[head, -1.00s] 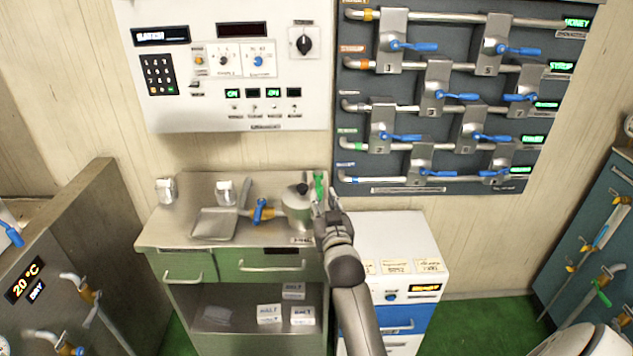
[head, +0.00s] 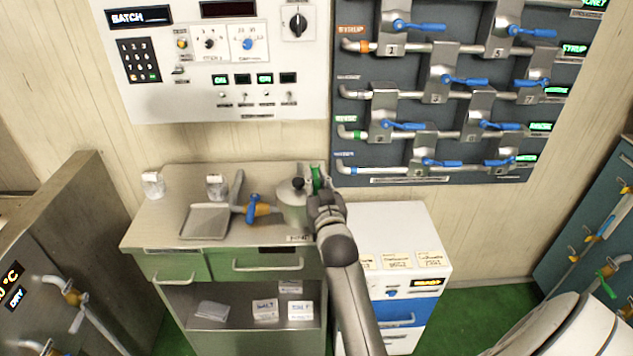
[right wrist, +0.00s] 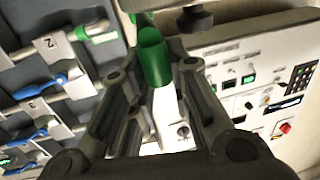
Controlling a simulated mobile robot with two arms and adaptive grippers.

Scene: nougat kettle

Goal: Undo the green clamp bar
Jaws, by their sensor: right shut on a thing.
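The green clamp bar (head: 317,177) stands upright at the right side of the steel kettle (head: 292,211), which has a dark lid knob (head: 298,183) and sits on the metal counter. My right gripper (head: 318,188) is at the bar, with its fingers shut around it. In the right wrist view the green bar (right wrist: 153,58) rises between the fingertips of the right gripper (right wrist: 157,85). The fingers hide part of the bar. My left gripper is not in view.
A blue-handled valve (head: 254,208) and a metal scoop-like tray (head: 205,222) are left of the kettle on the counter (head: 165,220). A white drawer unit (head: 390,235) stands to the right. Pipes with blue handles fill the dark wall panel (head: 360,165) behind.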

